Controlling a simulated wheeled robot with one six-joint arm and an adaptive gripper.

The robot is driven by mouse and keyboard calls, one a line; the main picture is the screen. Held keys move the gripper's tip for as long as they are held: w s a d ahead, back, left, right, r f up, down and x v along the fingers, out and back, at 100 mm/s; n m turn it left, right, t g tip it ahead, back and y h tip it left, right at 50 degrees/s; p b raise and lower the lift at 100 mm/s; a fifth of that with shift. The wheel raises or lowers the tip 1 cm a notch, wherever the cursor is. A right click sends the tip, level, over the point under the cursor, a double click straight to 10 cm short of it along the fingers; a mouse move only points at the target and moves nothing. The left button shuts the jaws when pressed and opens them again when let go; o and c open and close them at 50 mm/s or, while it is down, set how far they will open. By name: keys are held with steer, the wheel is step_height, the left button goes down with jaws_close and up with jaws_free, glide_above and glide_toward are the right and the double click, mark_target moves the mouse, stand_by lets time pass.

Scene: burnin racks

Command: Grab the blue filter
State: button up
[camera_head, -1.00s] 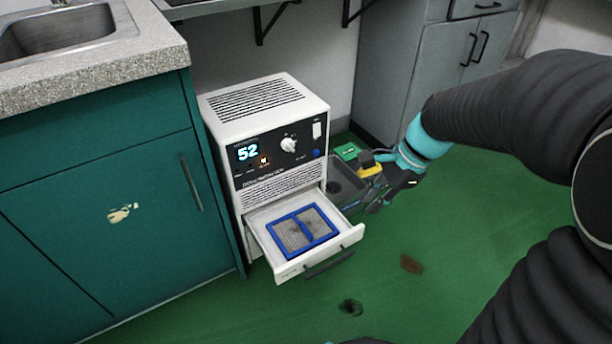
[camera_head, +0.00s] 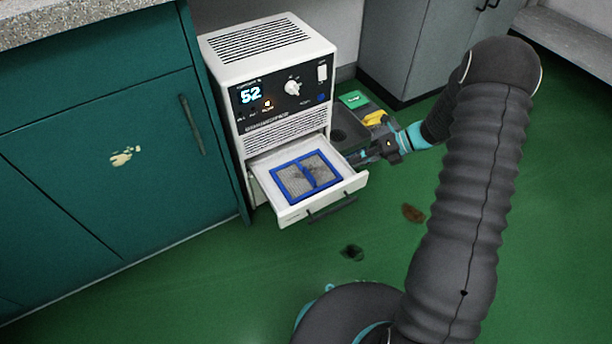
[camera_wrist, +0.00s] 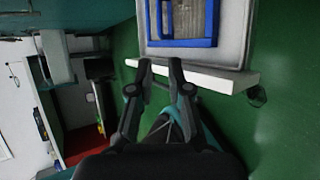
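The blue filter (camera_head: 307,177) is a blue rectangular frame with a middle bar and dirty grey mesh. It lies in the open white drawer (camera_head: 290,217) of the white machine. In the wrist view the blue filter (camera_wrist: 182,42) shows at the top, beyond the fingertips, with the drawer's front edge (camera_wrist: 222,80) between. My gripper (camera_head: 366,156) is just right of the drawer in the head view. In the wrist view my gripper (camera_wrist: 160,66) has its two fingers apart with nothing between them. It does not touch the filter.
The white machine (camera_head: 268,60) shows 52 on its display. A teal cabinet (camera_head: 90,170) is at the left and a grey cabinet (camera_head: 400,50) at the back. The green floor has dark stains.

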steer(key=shift+a+f, duration=0.3)
steer(key=shift+f, duration=0.05)
glide_toward(316, 174)
steer(key=s+a, duration=0.3)
steer(key=shift+s+a+r+b, duration=0.3)
steer(key=shift+s+a+b, duration=0.05)
steer(key=shift+w+x, duration=0.2)
steer(key=shift+x, duration=1.15)
steer(key=shift+w+x, duration=0.25)
steer(key=shift+x, duration=1.05)
steer(key=shift+a+r, duration=0.1)
steer(key=shift+r, duration=0.05)
jaws_close()
